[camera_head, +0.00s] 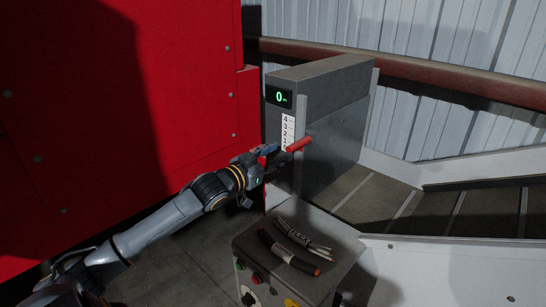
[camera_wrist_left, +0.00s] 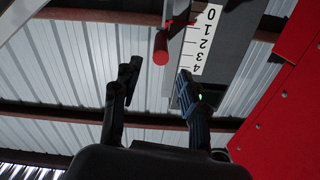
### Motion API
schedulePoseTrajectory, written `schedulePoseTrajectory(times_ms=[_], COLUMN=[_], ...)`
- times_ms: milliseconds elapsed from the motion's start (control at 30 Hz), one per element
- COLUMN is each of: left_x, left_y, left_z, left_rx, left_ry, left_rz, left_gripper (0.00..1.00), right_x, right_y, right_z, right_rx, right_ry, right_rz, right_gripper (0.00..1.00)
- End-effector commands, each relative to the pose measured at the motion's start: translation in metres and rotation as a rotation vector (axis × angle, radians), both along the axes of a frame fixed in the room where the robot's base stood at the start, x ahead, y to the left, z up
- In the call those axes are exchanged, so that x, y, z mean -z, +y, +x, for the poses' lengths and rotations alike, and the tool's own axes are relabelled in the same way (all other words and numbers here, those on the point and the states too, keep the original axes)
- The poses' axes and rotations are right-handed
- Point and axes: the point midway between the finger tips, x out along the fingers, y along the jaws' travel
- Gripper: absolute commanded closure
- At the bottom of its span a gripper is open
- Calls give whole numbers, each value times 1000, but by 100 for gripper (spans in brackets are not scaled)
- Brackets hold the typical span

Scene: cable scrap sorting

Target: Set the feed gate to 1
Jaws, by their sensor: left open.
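The feed gate is a grey housing (camera_head: 335,140) with a green-lit display (camera_head: 280,97) that reads 0. A white scale (camera_head: 288,130) with numbers, 4 at the top, runs down its front; it shows upside down in the left wrist view (camera_wrist_left: 202,40). A red handle (camera_head: 299,145) sticks out beside the lower part of the scale. My left gripper (camera_head: 268,158) is open just in front of it. In the left wrist view, the handle's round end (camera_wrist_left: 160,57) lies between the lines of my fingers, just beyond the fingertips (camera_wrist_left: 156,75), apparently not gripped. My right gripper is not in view.
A red panelled wall (camera_head: 190,90) stands close on the left. Below is a control box (camera_head: 275,255) with buttons, and dark cable pieces (camera_head: 290,255) lie on top. A conveyor (camera_head: 385,205) with pale side walls runs off to the right.

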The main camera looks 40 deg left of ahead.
Motion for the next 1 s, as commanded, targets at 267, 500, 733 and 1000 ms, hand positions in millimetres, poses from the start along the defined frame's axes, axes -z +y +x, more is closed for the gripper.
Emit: schedulePoseTrajectory(times_ms=[267,500,733,1000], left_x=[0,0,11,50], left_y=[1,1,0,-4], left_z=[-14,-15,-17,-32], left_rx=[0,0,-2,28], left_ry=[-1,-1,8,49], left_rz=[1,1,-214,-1363], left_gripper=[57,57,100,100], right_x=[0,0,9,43], right_y=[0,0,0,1], right_z=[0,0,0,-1], right_rx=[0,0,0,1], right_ry=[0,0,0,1], right_rz=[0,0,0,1], right_gripper=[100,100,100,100])
